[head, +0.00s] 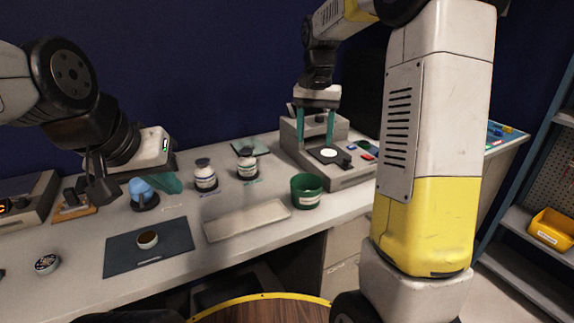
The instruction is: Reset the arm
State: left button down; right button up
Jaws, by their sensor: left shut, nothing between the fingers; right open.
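My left gripper (166,182) is at the left, over the bench near a blue round object on a dark stand (144,193). Its teal fingers are shut with nothing visible between them. My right gripper (315,130) points down at the grey machine (349,178) at the back of the bench. Its teal fingers are apart, on either side of empty space, above the machine's round white plate (328,154). From this view I cannot tell whether the fingers touch the machine. My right arm hides part of the bench's right side.
Two white jars with dark lids (205,176) (247,164) stand mid-bench. A green cup (306,191) stands right of a pale flat tray (247,220). A round tin (47,264) lies left. A yellow bin (551,229) sits on the right shelf.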

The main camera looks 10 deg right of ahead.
jog(key=s+a+r+n+t+y, duration=0.1)
jog(key=s+n+t, duration=0.1)
jog(key=s, duration=1)
jog(key=s+a+r+n+t+y, duration=0.1)
jog(key=s+t, duration=0.3)
jog(key=s, duration=0.7)
jog(key=shift+s+r+n, duration=0.4)
jog(key=shift+r+n, duration=0.2)
jog(key=shift+n, duration=0.3)
